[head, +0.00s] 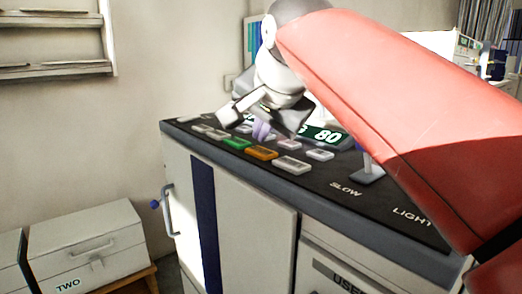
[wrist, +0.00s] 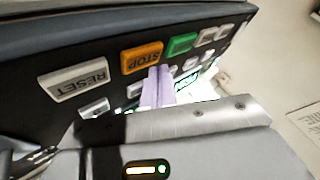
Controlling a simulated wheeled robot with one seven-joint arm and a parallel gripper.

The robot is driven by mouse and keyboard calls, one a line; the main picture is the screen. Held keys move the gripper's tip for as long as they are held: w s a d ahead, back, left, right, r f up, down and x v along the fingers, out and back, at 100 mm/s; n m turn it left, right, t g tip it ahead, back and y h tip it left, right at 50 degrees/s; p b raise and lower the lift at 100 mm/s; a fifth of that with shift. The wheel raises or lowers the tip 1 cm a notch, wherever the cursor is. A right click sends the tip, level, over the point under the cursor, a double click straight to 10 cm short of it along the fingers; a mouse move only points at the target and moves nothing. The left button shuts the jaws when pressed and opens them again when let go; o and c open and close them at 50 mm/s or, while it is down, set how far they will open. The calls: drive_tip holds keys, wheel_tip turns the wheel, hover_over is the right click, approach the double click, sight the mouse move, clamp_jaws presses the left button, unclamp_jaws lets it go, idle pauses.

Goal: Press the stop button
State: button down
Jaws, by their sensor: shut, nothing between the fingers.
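The orange stop button (head: 262,153), marked STOP, is on the black top panel of the cabinet, between a green button and a white button. In the wrist view the stop button (wrist: 141,57) shows with its label upside down. My gripper (head: 262,131) is over the panel, with its pale purple fingers shut and empty, pointing down. In the wrist view the fingertips (wrist: 158,72) appear right beside the stop button and overlap its edge. I cannot tell whether they touch it. Part of the panel behind the gripper is hidden.
A lever (head: 368,170) stands up near the SLOW label. A display (head: 325,135) is partly hidden behind my gripper. A white box (head: 85,245) is at lower left.

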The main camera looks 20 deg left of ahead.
sight(262, 152)
drive_tip(key=shift+f, duration=0.45)
drive_tip(key=shift+f+b, duration=0.4)
drive_tip(key=shift+b, duration=0.1)
idle(0.7)
drive_tip(key=shift+r, duration=0.15)
drive_tip(key=shift+r+p, duration=0.7)
drive_tip(key=shift+p, duration=0.2)
wheel_tip(262, 152, up, 3)
drive_tip(key=p, duration=0.3)
drive_tip(key=shift+r+p, duration=0.5)
drive_tip(key=shift+r, duration=0.5)
